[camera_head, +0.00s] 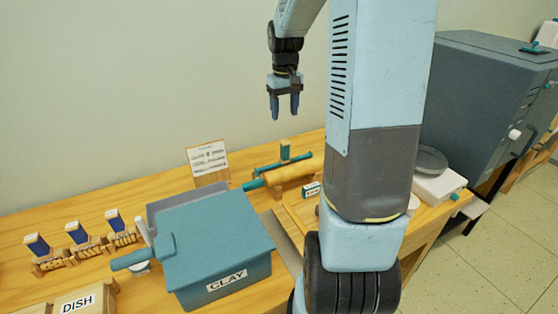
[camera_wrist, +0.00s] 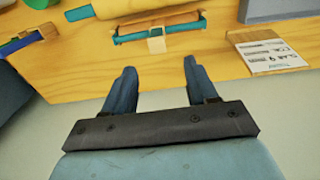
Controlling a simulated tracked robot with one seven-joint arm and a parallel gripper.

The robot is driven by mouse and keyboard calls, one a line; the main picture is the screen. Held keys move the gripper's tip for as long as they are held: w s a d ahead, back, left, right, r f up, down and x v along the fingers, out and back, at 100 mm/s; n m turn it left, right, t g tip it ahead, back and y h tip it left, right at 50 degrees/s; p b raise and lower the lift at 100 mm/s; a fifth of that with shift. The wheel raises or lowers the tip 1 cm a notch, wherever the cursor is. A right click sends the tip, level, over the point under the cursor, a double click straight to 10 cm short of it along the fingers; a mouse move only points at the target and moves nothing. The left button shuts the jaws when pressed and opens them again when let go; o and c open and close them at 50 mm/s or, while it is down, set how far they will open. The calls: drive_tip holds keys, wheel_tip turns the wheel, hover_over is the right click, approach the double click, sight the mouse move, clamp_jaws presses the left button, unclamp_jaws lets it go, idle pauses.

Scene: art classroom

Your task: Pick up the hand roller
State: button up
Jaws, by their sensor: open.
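A teal roller bar with an upright teal handle, which looks like the hand roller (camera_head: 285,151), sits at the back of the wooden table behind a rolling pin. In the wrist view the hand roller (camera_wrist: 183,30) lies just beyond my fingertips, with a pale block at its middle. My gripper (camera_head: 284,112) hangs above and slightly left of it in the head view, fingers down. It is open and empty, apart from the roller; the wrist view shows both fingers (camera_wrist: 158,70) spread.
The tan rolling pin (camera_head: 293,171) lies directly in front of the roller. A note card (camera_head: 208,160) stands to the left. The teal clay bin (camera_head: 215,255) stands front left. A blue tool (camera_wrist: 20,42) lies at the wrist view's left. The wall is close behind.

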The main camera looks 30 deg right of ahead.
sight(285, 141)
drive_tip(key=f, duration=0.6)
drive_tip(key=w+d+f, duration=0.1)
drive_tip(key=f, duration=0.3)
drive_tip(key=shift+w+f, duration=0.1)
drive_tip(key=shift+f, duration=2.35)
drive_tip(key=shift+c, duration=0.2)
clamp_jaws()
